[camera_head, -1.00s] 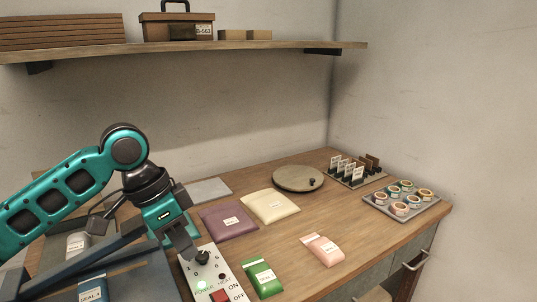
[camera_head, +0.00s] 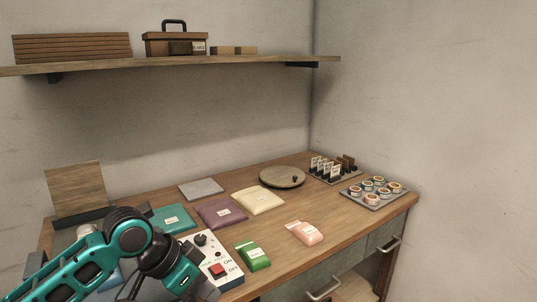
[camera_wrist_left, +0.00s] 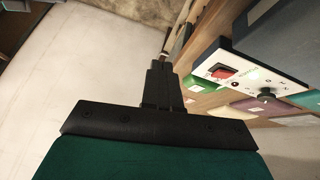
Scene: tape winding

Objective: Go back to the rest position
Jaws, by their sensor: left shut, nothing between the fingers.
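My left arm comes in from the lower left in the head view. My left gripper (camera_head: 206,291) is low in the picture, near the front of the white control box (camera_head: 226,279). In the left wrist view its fingers (camera_wrist_left: 161,72) are shut together with nothing between them. The control box also shows in the left wrist view (camera_wrist_left: 285,77), with a red switch (camera_wrist_left: 221,71) and a black knob (camera_wrist_left: 267,93), to the right of the fingers and apart from them. My right gripper does not show.
The wooden table (camera_head: 290,235) holds green (camera_head: 252,256), pink (camera_head: 305,232), purple (camera_head: 222,211), cream (camera_head: 258,200) and teal (camera_head: 172,218) pouches. A round turntable (camera_head: 282,177), a card rack (camera_head: 334,168) and a tray of tape rolls (camera_head: 374,193) stand farther back. A shelf (camera_head: 180,66) hangs above.

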